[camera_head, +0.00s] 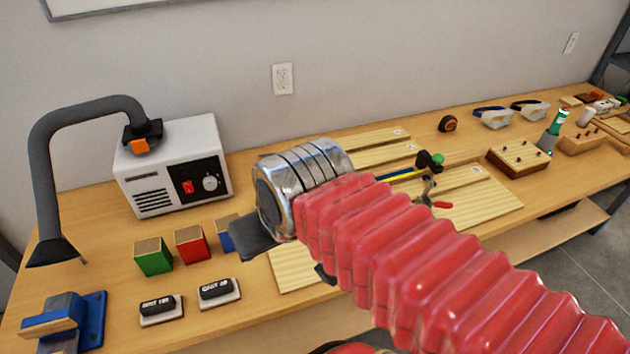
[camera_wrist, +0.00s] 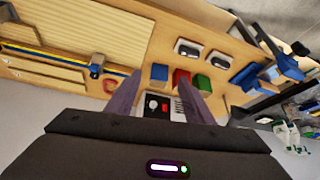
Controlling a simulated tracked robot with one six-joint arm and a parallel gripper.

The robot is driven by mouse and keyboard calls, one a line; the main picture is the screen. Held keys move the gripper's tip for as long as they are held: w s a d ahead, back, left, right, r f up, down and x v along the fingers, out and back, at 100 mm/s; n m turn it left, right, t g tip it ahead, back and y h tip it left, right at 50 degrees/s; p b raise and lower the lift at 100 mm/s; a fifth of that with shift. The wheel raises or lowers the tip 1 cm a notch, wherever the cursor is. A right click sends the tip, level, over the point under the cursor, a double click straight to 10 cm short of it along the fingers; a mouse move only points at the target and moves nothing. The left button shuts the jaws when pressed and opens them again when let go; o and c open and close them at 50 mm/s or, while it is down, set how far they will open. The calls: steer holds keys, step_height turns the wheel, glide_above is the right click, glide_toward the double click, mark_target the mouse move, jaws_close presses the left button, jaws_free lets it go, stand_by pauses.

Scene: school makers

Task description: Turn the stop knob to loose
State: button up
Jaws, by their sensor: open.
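In the head view, a small dark stop with a green knob (camera_head: 438,159) sits at the right end of a yellow and blue rail (camera_head: 400,175). The knob's setting is too small to read. In the wrist view, the rail (camera_wrist: 50,58) runs across the upper left with a dark block (camera_wrist: 97,68) on it, left of my fingers. My gripper (camera_wrist: 160,74) is open, its two fingers apart with nothing held. In the head view, my gripper (camera_head: 250,240) is mostly hidden behind my silver wrist, left of the rail and apart from the knob.
A white fume extractor box (camera_head: 175,165) with a dark hose arm (camera_head: 45,150) stands at the left. Green (camera_head: 153,257) and red (camera_head: 191,245) blocks sit before it. Wooden boards (camera_head: 485,205) lie mid-bench. Red-handled pliers (camera_head: 432,200) lie near the knob.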

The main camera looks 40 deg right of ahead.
steer(key=w+d+r+m+g, duration=0.3)
steer(key=w+d+m, duration=0.7)
steer(key=w+m, duration=0.6)
steer(key=w+d+f+m+g, duration=0.1)
steer(key=w+d+f+m, duration=0.3)
steer(key=d+m, duration=0.4)
steer(key=w+d+f+m+g, duration=0.1)
steer(key=w+d+f+m, duration=0.2)
steer(key=d+m, duration=0.5)
steer(key=shift+w+d+f+g+y, duration=0.3)
steer(key=shift+w+f+g+y, duration=0.1)
steer(key=shift+w, duration=0.35)
steer(key=f, duration=0.9)
steer(key=a+f, duration=0.1)
steer(key=f, duration=0.3)
steer(key=shift+s+f, duration=0.15)
steer(key=shift+f, duration=0.15)
steer(key=shift+c, duration=0.5)
